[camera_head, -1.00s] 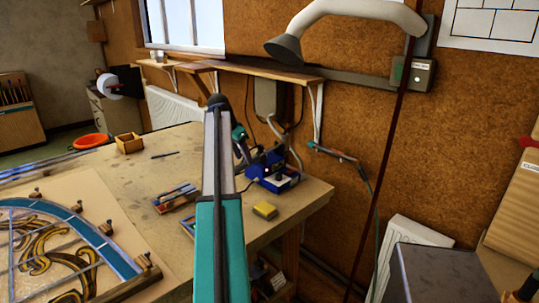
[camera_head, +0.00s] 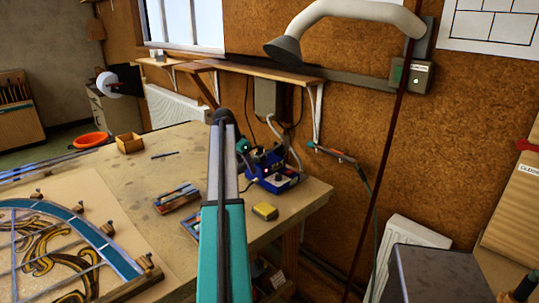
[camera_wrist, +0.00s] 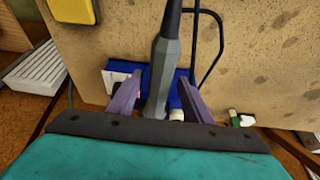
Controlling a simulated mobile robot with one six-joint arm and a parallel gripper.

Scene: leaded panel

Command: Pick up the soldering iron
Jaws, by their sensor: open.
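The soldering iron (camera_wrist: 164,72) shows in the wrist view as a grey handle with a dark narrow end, lying between the two fingers of my gripper (camera_wrist: 160,77). The fingers are open, with a gap visible beside the handle. Whether either finger touches it I cannot tell. The blue soldering station (camera_head: 277,178) stands on the bench near its right edge; part of it shows behind the fingers in the wrist view (camera_wrist: 116,76). In the head view my arm covers much of this spot, and I cannot make out the iron there.
A yellow block (camera_head: 265,211) lies on the workbench (camera_head: 160,179) in front of the station. A tray of small tools (camera_head: 177,197) and a leaded panel (camera_head: 45,250) lie to the left. A dark cable loops beside the iron.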

